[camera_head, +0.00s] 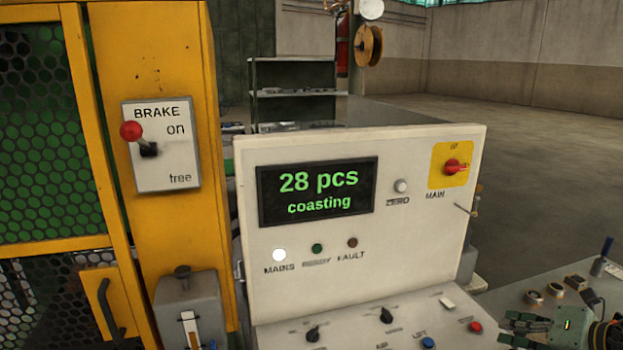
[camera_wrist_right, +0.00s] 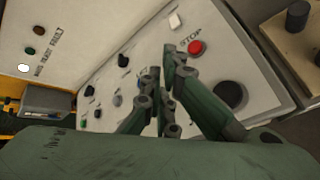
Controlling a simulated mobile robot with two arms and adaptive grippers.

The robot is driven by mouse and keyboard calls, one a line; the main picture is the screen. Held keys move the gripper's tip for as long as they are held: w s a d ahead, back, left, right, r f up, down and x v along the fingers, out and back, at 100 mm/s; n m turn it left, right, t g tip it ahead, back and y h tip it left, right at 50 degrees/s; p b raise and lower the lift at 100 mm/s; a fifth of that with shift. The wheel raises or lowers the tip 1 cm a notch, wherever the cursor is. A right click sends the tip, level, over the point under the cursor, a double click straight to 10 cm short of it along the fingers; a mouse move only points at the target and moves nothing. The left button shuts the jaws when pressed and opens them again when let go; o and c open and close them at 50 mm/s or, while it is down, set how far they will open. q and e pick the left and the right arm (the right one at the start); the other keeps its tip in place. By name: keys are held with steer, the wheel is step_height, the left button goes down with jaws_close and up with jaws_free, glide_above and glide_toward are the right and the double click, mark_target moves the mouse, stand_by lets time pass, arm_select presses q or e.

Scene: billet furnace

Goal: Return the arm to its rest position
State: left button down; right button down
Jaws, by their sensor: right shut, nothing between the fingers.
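My right gripper (camera_head: 510,327) is at the lower right of the head view, beside the right end of the control desk's sloping panel (camera_head: 372,322). Its green fingers are shut and hold nothing. In the right wrist view the fingers (camera_wrist_right: 163,84) show in front of the desk panel, with the red STOP button (camera_wrist_right: 196,47) just beyond them. I cannot tell whether they touch the panel. My left gripper is not in view.
The console (camera_head: 415,250) display (camera_head: 318,191) reads "28 pcs coasting"; the MAINS lamp (camera_head: 279,255) is white. The red-knobbed brake lever (camera_head: 132,131) points up by "on". A yellow-framed mesh guard (camera_head: 45,130) stands left. Small parts (camera_head: 555,290) lie at right.

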steer(key=s+a+r+m+t+h, duration=0.1)
steer(key=a+r+m+t+h, duration=0.25)
steer(key=a+m+t, duration=0.75)
steer(key=s+d+f+m+g+h, duration=0.1)
steer(key=s+f+m+g+h, duration=0.5)
steer(key=s+f+m+g, duration=0.7)
steer(key=s+a+f+m+g+y, duration=0.25)
steer(key=s+a+f, duration=0.3)
steer(key=s, duration=0.35)
steer(key=s+a+f+m+g+y, duration=0.1)
steer(key=s+a+f+m+g, duration=0.2)
steer(key=s+a, duration=0.4)
steer(key=s+d+f, duration=0.1)
steer(key=s+f, duration=0.2)
steer(key=f, duration=2.4)
steer(key=s+d+f+g, duration=0.2)
steer(key=s+d+f, duration=0.1)
steer(key=s+f, duration=1.4)
steer(key=shift+s+n+b, duration=0.15)
steer(key=shift+n+b, duration=0.25)
steer(key=shift+n, duration=0.05)
